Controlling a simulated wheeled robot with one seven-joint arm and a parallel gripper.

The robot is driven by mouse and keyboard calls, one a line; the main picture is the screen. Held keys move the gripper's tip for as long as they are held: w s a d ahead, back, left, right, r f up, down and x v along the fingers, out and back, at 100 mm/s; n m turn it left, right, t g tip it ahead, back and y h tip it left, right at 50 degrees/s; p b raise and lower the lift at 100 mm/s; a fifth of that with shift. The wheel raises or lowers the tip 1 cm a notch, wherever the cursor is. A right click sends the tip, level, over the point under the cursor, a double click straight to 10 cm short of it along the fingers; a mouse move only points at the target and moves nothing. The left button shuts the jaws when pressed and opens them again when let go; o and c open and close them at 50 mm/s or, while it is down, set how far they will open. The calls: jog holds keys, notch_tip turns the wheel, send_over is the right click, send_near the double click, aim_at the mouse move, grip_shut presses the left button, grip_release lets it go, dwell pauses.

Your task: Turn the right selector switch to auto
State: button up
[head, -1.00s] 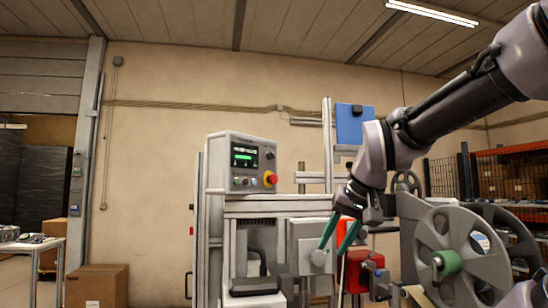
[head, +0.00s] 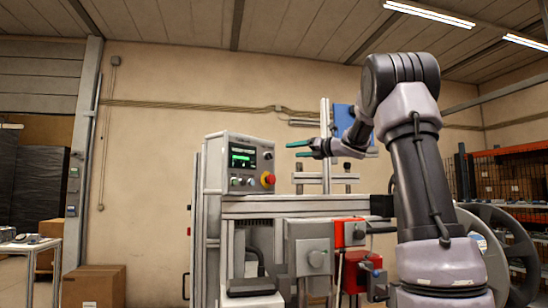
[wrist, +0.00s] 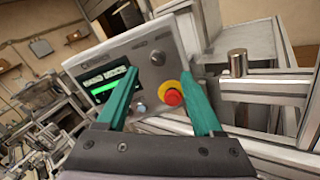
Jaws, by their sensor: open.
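The grey control box (head: 222,163) has a lit green screen (head: 242,157) and a red stop button on yellow (head: 267,180) at its lower right. Two small selector switches sit below the screen; the right selector switch (head: 250,182) is beside the stop button. Its pointing direction is too small to read. My gripper (head: 299,149), with green fingers, is open and empty, to the right of the box and above the stop button's height, fingers toward the box. In the wrist view the panel and stop button (wrist: 173,97) show between and beyond the fingers (wrist: 158,74); the left finger partly covers the screen.
The machine's metal frame (head: 290,205) runs below and right of the box. A grey box (head: 309,253) and red unit (head: 349,232) sit lower. Large reels (head: 500,235) stand at right, partly behind my arm. Open air lies between gripper and panel.

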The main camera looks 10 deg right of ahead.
aim_at(274, 155)
jog(key=shift+n+g, duration=0.4)
jog(key=shift+n, duration=0.4)
jog(key=x, duration=1.1)
jog(key=shift+a+f, duration=0.2)
jog(key=shift+f, duration=0.1)
grip_shut()
